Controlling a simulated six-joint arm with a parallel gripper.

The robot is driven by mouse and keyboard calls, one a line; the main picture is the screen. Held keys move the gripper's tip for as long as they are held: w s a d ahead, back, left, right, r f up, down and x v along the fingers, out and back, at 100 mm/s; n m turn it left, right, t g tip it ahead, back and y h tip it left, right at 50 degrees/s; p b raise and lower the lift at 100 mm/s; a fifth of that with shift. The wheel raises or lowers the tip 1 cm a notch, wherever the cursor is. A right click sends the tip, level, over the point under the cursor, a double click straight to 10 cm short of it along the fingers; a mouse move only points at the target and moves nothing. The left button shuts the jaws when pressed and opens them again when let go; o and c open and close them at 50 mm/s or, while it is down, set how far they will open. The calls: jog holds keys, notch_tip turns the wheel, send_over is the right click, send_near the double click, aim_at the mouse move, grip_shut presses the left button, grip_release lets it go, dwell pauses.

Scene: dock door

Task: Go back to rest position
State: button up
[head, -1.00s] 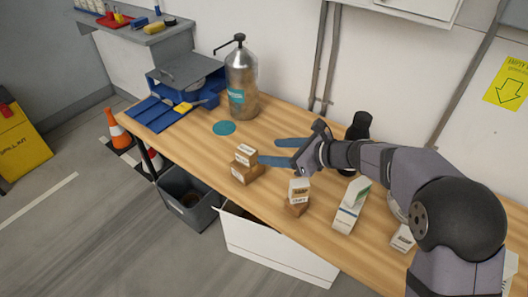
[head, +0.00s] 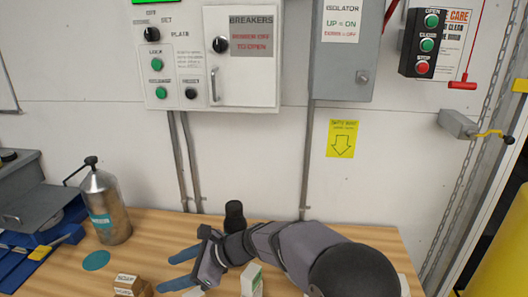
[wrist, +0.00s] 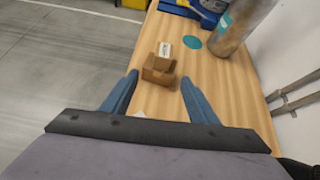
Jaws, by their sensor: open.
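My gripper (head: 178,270) is over the wooden bench, its two blue fingers spread apart with nothing between them. My arm reaches in from the lower right and hides part of the bench.
A metal pump bottle (head: 106,208) stands at the left beside a teal disc (head: 96,260) and a blue tray (head: 40,245). A white-and-green carton (head: 251,281) stands below my arm. A breaker panel (head: 212,55) and a button box (head: 423,43) are on the wall.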

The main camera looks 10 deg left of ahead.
jog(key=s+d+n+h+p, duration=0.2)
jog(key=s+d+n+h, duration=0.1)
jog(key=d, duration=0.7)
jog(key=s+d+n+h+p, duration=0.2)
jog(key=d+n+h, duration=0.1)
jog(key=d, duration=0.7)
jog(key=s+d+f+n+h+b, duration=0.2)
jog(key=s+d+f+n, duration=0.15)
jog(key=d, duration=0.35)
jog(key=s+d+f+n+h+b, duration=0.1)
jog(key=s+d+f+n+b, duration=0.2)
jog(key=d, duration=0.5)
jog(key=s+d+f+n+h, duration=0.2)
jog(key=s+d+f+n, duration=0.2)
jog(key=d, duration=0.3)
notch_tip(320, 180, up, 14)
jog(key=p, duration=1.3)
jog(key=shift+d+p, duration=0.3)
jog(key=shift+p, duration=0.1)
